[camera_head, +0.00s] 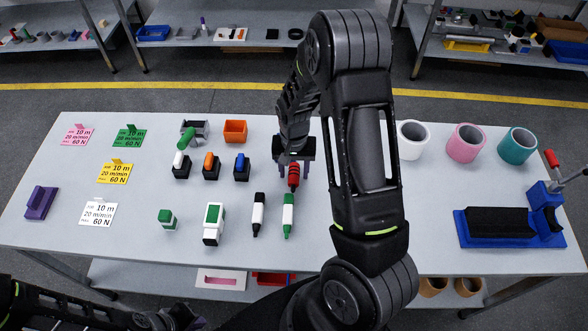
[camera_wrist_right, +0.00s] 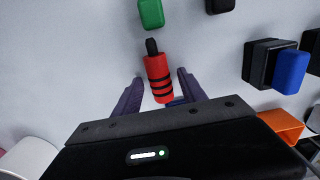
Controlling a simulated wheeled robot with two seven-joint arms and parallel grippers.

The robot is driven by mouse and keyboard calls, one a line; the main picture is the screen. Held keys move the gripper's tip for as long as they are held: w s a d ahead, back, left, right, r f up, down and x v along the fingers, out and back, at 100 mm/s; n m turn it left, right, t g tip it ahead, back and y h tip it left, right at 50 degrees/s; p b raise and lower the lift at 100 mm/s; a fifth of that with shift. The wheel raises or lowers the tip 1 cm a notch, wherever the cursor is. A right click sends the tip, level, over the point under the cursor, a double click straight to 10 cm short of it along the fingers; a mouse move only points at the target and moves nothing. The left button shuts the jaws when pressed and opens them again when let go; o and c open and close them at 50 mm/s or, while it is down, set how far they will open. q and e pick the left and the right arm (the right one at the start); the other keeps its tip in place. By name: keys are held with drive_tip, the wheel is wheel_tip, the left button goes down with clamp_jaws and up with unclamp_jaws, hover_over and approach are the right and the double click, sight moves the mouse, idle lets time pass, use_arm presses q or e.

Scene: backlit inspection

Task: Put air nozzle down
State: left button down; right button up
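A red cylinder with black bands and a black tip, which I take to be the air nozzle (camera_head: 293,176), is below my right gripper (camera_head: 294,162) in the head view. In the right wrist view the nozzle (camera_wrist_right: 159,76) lies between the two purple-grey fingers of this gripper (camera_wrist_right: 161,84), with a visible gap on each side. The fingers are apart and do not appear to clasp it. Whether it rests on the table (camera_head: 340,262) is unclear. My left gripper (camera_head: 172,318) is low at the left, dark and partly cut off, its fingers unclear.
A green marker (camera_head: 288,216) and a black marker (camera_head: 258,214) lie nearby. Orange (camera_head: 210,161) and blue (camera_head: 241,162) blocks in black bases stand left. A blue fixture (camera_head: 495,243) is far right.

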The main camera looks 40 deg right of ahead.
sight(294, 171)
wheel_tip(294, 171, up, 12)
drive_tip(key=b, duration=0.1)
drive_tip(key=shift+r, duration=0.15)
idle(0.5)
idle(0.4)
